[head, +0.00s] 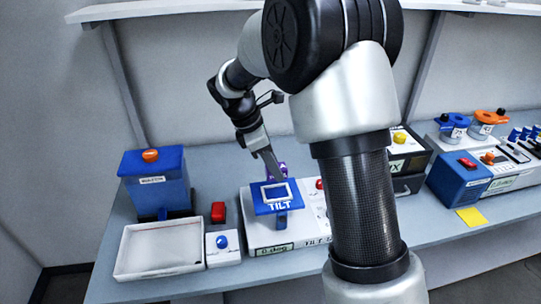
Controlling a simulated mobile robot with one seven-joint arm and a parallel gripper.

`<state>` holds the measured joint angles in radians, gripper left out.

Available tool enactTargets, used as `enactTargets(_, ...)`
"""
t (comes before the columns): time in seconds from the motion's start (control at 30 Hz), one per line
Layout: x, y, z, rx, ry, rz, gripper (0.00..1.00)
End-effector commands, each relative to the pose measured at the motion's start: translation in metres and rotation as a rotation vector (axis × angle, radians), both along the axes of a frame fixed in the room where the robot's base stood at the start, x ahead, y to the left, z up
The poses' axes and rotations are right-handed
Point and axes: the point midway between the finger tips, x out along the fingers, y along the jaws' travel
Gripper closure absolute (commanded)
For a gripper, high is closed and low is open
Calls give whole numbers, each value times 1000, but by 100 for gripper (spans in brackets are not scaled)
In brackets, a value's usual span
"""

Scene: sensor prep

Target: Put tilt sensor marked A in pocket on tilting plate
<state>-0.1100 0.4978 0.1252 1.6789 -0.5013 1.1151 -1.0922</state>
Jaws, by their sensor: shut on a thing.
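The blue tilting plate (262,208), lettered TILT, stands on a white base unit. A pale square frame on it outlines the pocket (279,194), whose inside looks blue and empty. My gripper (274,171) is just behind and above the plate's back edge, pointing down. It is shut on a small purple piece (283,170), apparently the tilt sensor, mostly hidden by the finger. No letter A is readable on it. I cannot tell the gap between it and the plate.
Left of the plate stand a white tray (125,268), a blue box with an orange knob (152,185), a red block (218,212) and a white blue-button box (223,258). My arm hides the bench's middle. More devices and a yellow note (470,217) are at right.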

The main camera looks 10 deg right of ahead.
Motion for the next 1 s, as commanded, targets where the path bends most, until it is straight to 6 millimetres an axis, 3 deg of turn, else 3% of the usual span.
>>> enactTargets(0.6,0,0,-47,0,1,-1,94)
enactTargets(1.0,0,0,-50,1,0,-1,94)
